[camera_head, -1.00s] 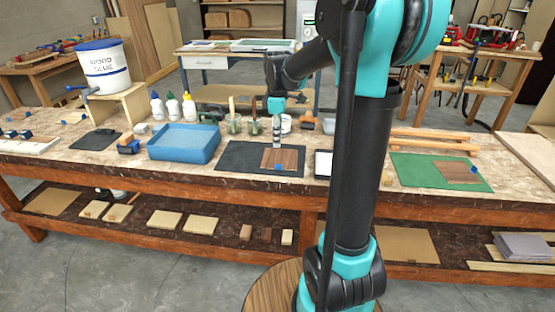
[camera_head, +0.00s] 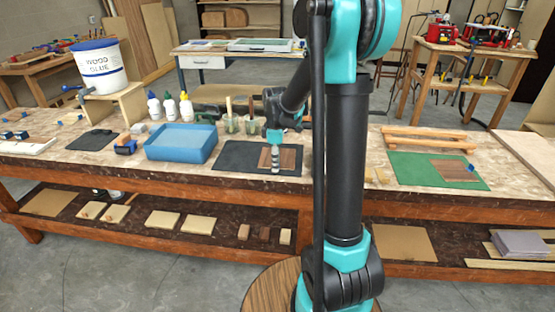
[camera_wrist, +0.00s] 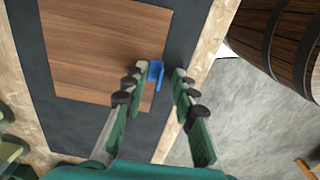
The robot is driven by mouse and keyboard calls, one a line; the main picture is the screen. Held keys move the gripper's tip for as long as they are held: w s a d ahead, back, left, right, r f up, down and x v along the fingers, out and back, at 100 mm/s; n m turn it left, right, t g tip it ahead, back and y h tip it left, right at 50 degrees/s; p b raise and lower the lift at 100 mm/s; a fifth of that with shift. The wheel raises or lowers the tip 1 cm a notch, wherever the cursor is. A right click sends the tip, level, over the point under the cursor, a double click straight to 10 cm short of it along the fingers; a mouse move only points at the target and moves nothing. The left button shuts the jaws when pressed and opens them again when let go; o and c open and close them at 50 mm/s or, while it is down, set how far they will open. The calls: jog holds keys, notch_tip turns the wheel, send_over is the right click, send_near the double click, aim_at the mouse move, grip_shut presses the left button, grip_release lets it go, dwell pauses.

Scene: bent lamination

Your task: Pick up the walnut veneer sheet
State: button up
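A brown walnut veneer sheet (camera_head: 290,158) lies flat on a dark mat (camera_head: 229,163) on the workbench. In the wrist view the sheet (camera_wrist: 105,45) fills the upper left, with a small blue tab (camera_wrist: 156,73) at its edge. My gripper (camera_wrist: 165,72) is open, its fingers on either side of the blue tab; I cannot tell whether they touch it. In the head view my gripper (camera_head: 275,165) points down over the sheet and hides part of it. Another brown sheet (camera_head: 453,170) with a blue tab lies on a green mat (camera_head: 410,173).
A blue tray (camera_head: 182,143) stands left of the dark mat, with several glue bottles (camera_head: 170,107) behind it. Jars with brushes (camera_head: 232,124) stand behind the mat. Wooden bars (camera_head: 430,138) lie behind the green mat. The bench's front edge is close to the sheet.

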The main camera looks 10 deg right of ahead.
grip_shut()
dwell(0.4)
